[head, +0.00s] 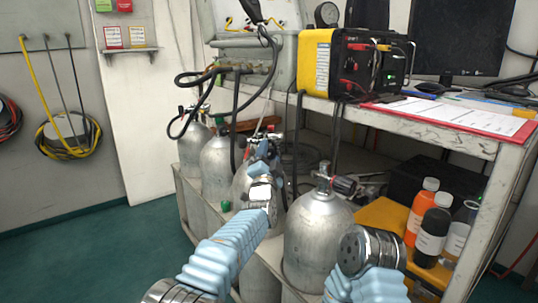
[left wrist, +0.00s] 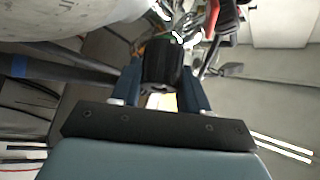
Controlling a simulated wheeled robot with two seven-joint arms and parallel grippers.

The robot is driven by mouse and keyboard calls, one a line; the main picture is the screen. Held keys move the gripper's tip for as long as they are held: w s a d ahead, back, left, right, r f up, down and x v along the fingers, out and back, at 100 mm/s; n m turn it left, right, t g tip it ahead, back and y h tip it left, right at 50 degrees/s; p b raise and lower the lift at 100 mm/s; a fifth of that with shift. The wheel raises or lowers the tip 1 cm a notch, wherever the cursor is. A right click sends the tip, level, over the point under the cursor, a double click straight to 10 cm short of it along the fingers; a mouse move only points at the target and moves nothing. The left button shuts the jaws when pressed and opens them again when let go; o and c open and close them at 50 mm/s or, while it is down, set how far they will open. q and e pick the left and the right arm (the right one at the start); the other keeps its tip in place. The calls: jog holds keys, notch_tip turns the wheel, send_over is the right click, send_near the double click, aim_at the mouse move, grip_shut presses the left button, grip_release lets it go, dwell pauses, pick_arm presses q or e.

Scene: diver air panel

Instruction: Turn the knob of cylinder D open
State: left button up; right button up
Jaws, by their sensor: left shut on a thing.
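Several grey gas cylinders stand in a row in the head view; I cannot read a letter on any, so I cannot tell which is D. The nearest cylinder (head: 318,235) has a valve with a dark and red knob (head: 345,185), apart from my grippers. My left gripper (head: 264,150) reaches the valve area of the cylinder behind it (head: 242,183), hiding much of that valve. In the left wrist view its two fingers (left wrist: 161,88) are shut on a black knob (left wrist: 161,60), beside a large grey cylinder (left wrist: 75,15). My right arm shows at lower right, its fingers out of view.
Dark hoses (head: 235,110) hang from the panel (head: 255,60) over the cylinders. A bench (head: 440,135) with a yellow-and-black box (head: 352,62) stands at right. Below it, orange and black bottles (head: 420,205) stand near the nearest cylinder. The green floor at left is clear.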

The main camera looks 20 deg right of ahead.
pick_arm(q)
jog(key=o, duration=1)
jog(key=shift+s, duration=0.1)
jog(key=shift+s+a+f, duration=0.1)
jog(key=shift+s+f, duration=0.05)
jog(key=shift+s, duration=0.05)
jog(key=b+v, duration=0.1)
jog(key=v, duration=1.2)
jog(key=shift+s+b, duration=0.1)
jog(key=shift+b, duration=0.3)
